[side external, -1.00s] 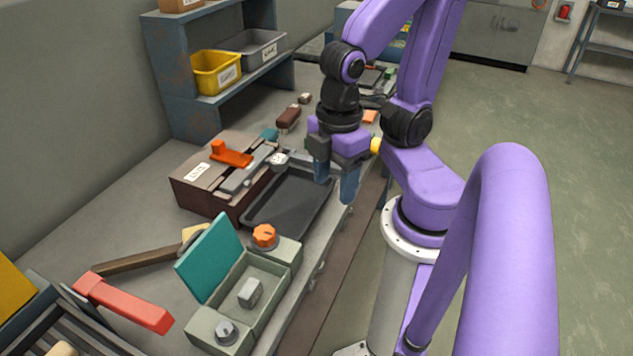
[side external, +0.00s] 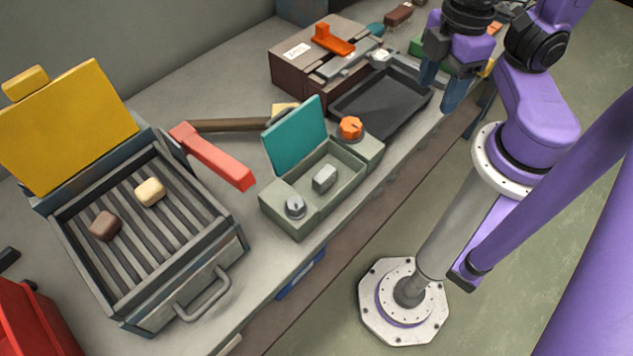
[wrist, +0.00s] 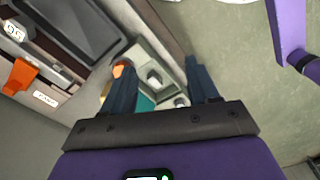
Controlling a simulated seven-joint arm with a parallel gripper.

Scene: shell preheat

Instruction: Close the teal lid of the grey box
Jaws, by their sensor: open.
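The grey box (side external: 335,190) stands on the bench in the side view, with its teal lid (side external: 296,136) hinged up and tilted back. A small light block (side external: 324,178) lies inside it. An orange knob (side external: 350,128) and a grey knob (side external: 294,206) sit on its two ends. My gripper (side external: 440,88) is open and empty, over the right end of the dark tray, apart from the box. In the wrist view my gripper (wrist: 160,70) shows the box (wrist: 146,57) between and beyond its fingers; the left finger partly hides the box and lid.
A grill box with a raised yellow lid (side external: 70,130) and a red-handled lever (side external: 215,158) stand left of the grey box. A hammer-like wooden handle (side external: 230,125) lies behind it. The dark tray (side external: 375,100) and a brown case (side external: 290,75) are beyond. The bench edge is in front.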

